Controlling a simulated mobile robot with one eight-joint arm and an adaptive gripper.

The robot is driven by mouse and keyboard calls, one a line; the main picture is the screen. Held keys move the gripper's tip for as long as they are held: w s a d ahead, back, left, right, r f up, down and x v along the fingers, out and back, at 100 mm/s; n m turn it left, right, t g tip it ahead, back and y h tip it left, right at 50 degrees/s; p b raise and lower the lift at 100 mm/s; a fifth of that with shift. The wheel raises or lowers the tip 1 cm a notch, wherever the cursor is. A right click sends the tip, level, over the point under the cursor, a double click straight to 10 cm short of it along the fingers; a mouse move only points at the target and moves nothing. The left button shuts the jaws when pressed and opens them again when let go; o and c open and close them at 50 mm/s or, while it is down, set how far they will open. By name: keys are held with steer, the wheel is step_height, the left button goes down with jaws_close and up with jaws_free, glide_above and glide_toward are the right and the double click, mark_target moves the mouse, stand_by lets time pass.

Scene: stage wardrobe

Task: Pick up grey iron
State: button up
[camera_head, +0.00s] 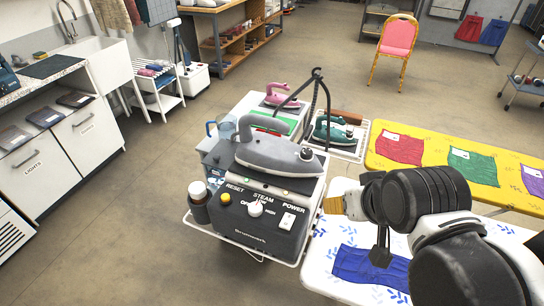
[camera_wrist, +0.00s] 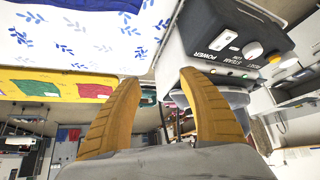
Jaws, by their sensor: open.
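The grey iron (camera_head: 272,155) lies on top of the black steam station (camera_head: 250,222), at the centre of the head view. My gripper (camera_head: 333,204) is to the right of the station and apart from the iron. In the wrist view my gripper (camera_wrist: 160,82) has its two yellow fingers spread with nothing held between them. The station's front panel (camera_wrist: 235,45) shows at upper right there, upside down.
A green iron (camera_head: 334,132) and a pink iron (camera_head: 277,94) stand behind the grey one. A dark hose stand (camera_head: 316,90) rises close behind it. A white ironing board (camera_head: 325,245) with blue cloth (camera_head: 365,266) lies under my arm. A yellow board (camera_head: 425,158) is beyond it.

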steer(key=shift+o, duration=0.2)
stand_by(0.3)
step_height(320, 180, up, 17)
steer(key=m+g+y+p, duration=0.3)
steer(key=m+p, duration=1.9)
steer(key=m, duration=0.1)
glide_above(267, 118)
steer(key=s+d, duration=0.3)
steer(key=x, duration=0.6)
steer(key=shift+s+f+b, duration=0.1)
steer(key=shift+f+b, duration=0.05)
steer(key=shift+b, duration=0.25)
steer(key=x, duration=0.5)
steer(key=shift+s+a+f, duration=0.1)
steer(key=shift+a, duration=0.2)
steer(key=shift+s, duration=0.1)
jaws_close()
